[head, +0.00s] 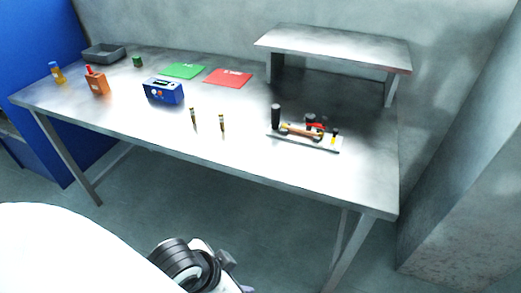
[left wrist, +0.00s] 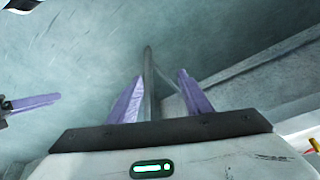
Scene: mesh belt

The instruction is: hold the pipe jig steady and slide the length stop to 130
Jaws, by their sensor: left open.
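The pipe jig (head: 305,138) lies on the right part of the steel table, near its front edge. It is a flat plate with a black upright handle (head: 276,116) at its left end, a brown pipe (head: 300,131) and a red part (head: 316,126) with black pieces. A small yellow-and-black piece (head: 334,136) stands at its right end. The length stop and scale marks are too small to tell. My left gripper (left wrist: 161,76) is open and empty, away from the jig. A purple finger at the left edge of the left wrist view looks like my right gripper (left wrist: 32,102); its opening is unclear.
A raised shelf (head: 335,47) stands behind the jig. The table's front right is clear.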

